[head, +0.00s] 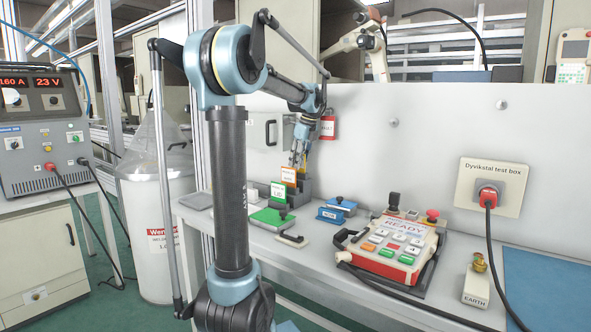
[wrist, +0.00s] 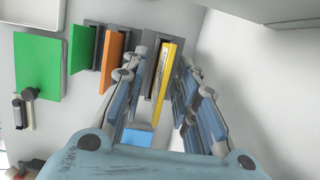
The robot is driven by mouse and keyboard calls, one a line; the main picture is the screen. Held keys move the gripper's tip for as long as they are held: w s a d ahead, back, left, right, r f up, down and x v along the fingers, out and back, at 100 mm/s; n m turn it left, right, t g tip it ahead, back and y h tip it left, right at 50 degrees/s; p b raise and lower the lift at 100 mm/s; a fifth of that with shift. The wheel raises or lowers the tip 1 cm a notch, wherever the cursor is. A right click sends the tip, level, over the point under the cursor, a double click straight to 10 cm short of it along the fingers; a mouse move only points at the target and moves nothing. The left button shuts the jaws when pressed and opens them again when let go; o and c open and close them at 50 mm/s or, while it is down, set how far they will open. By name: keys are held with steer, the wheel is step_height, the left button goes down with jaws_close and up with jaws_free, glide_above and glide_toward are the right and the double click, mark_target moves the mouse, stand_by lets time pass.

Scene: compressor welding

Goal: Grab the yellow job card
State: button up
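The yellow job card (wrist: 168,70) stands upright in a grey holder (wrist: 151,75) in the wrist view. My gripper (wrist: 162,60) is open, with one finger to the left of the card and holder and the other to the right. A gap shows between the right finger and the card; the left finger is close to the holder, and I cannot tell if it touches. In the head view my gripper (head: 298,158) points down at the back of the bench, and the yellow card is mostly hidden behind the fingers.
An orange card (head: 288,176) and a green card (head: 278,191) stand in holders in front. A red tag (head: 328,127) hangs on the wall behind my gripper.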

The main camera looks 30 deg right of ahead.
jaws_close()
steer(key=shift+r, duration=0.15)
